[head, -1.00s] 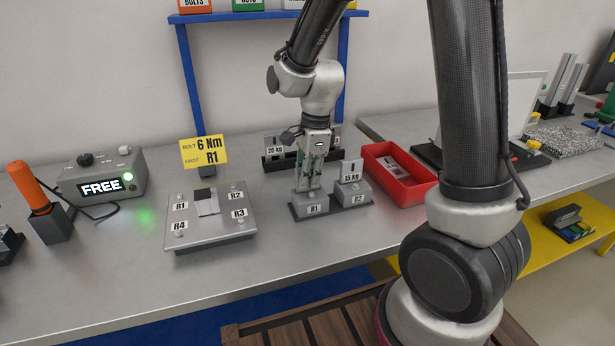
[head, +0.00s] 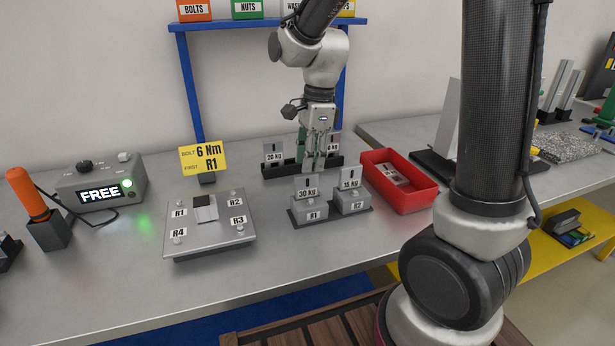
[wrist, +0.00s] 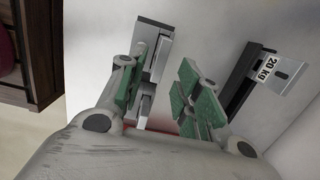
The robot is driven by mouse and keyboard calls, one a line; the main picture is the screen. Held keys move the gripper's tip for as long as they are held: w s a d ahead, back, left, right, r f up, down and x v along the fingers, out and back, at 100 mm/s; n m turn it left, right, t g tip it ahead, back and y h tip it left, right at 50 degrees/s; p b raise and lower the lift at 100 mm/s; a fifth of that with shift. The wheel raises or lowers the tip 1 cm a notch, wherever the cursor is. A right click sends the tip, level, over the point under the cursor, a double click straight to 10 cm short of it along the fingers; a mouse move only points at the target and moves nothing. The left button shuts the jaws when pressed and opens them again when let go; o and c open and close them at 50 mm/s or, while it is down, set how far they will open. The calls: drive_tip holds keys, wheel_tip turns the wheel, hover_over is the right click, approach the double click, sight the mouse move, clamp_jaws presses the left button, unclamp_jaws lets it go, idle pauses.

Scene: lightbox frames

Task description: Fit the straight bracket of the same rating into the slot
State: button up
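A grey bracket marked 30 kg (head: 306,192) stands upright in the R1 block (head: 312,213). A bracket marked 15 kg (head: 350,184) stands in the R2 block (head: 354,204). Behind them, a black rack (head: 275,174) holds a 20 kg bracket (head: 273,156) at its left and another bracket at its right, its label partly covered. My gripper (head: 314,166) points down in front of the rack, behind the blocks. In the wrist view my gripper (wrist: 165,88) has its green-padded fingers apart with nothing held; the 20 kg bracket (wrist: 268,66) is right of them.
A red bin (head: 408,199) with grey parts is right of the blocks. Bare bench lies in front.

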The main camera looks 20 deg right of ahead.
drive_tip(key=r, duration=0.4)
drive_tip(key=shift+d+r, duration=0.3)
drive_tip(key=shift+r, duration=0.05)
drive_tip(key=s+d+r+n+t, duration=0.2)
drive_tip(key=s+d+n, duration=0.4)
drive_tip(key=s+n, duration=0.3)
drive_tip(key=s+d+r+n+t+h, duration=0.1)
drive_tip(key=s+d+r+n+t, duration=0.1)
drive_tip(key=s+d+r+n, duration=0.2)
drive_tip(key=s+d+n, duration=0.3)
drive_tip(key=s+n, duration=0.2)
drive_tip(key=s, duration=0.1)
drive_tip(key=shift+d, duration=0.2)
drive_tip(key=shift+c, duration=0.2)
idle(0.7)
